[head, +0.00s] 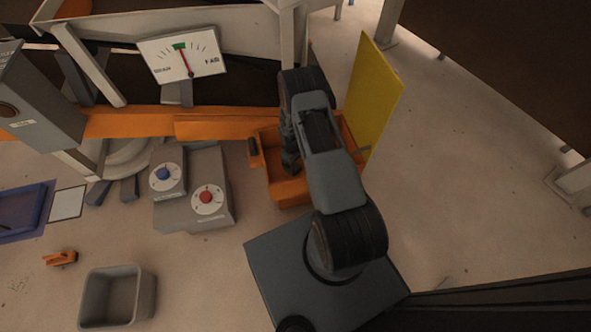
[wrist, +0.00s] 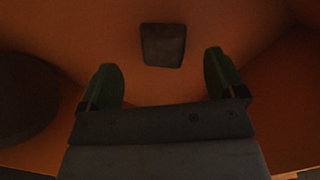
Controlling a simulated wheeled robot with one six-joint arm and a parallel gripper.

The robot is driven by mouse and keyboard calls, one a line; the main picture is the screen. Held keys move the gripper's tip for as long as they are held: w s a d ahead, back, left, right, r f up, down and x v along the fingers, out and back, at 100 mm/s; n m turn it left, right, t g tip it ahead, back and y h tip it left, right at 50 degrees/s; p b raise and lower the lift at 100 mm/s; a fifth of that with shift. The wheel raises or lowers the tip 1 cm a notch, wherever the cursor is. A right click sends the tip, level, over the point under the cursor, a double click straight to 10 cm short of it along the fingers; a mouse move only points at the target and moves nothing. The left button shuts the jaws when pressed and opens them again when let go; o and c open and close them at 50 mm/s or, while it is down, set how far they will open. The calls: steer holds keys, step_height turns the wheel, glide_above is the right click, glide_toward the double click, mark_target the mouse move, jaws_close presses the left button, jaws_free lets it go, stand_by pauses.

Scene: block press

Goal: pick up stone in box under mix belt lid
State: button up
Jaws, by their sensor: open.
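An orange box (head: 288,192) stands under the end of the orange belt, and my arm reaches down into it. In the wrist view, a small dark, blocky stone (wrist: 163,45) lies on the orange inside surface of the box (wrist: 90,35). My gripper (wrist: 164,77) is open, with its two green fingertips apart. The stone shows just ahead of the gap between the fingers, and nothing is held. In the head view my arm hides the fingertips and the stone. A yellow panel (head: 372,95) stands upright at the right of the box.
A control box with a blue knob (head: 162,174) and a red knob (head: 207,197) stands left of the orange box. A gauge (head: 183,55) is behind. A grey bin (head: 118,296) and an orange clamp-like piece (head: 61,258) lie at front left. Floor to the right is clear.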

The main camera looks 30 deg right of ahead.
mark_target(295, 166)
steer(key=f, duration=0.1)
steer(key=f+b, duration=0.1)
steer(key=f, duration=0.2)
steer(key=shift+s, duration=0.35)
steer(key=shift+r, duration=0.1)
steer(key=c, duration=1.2)
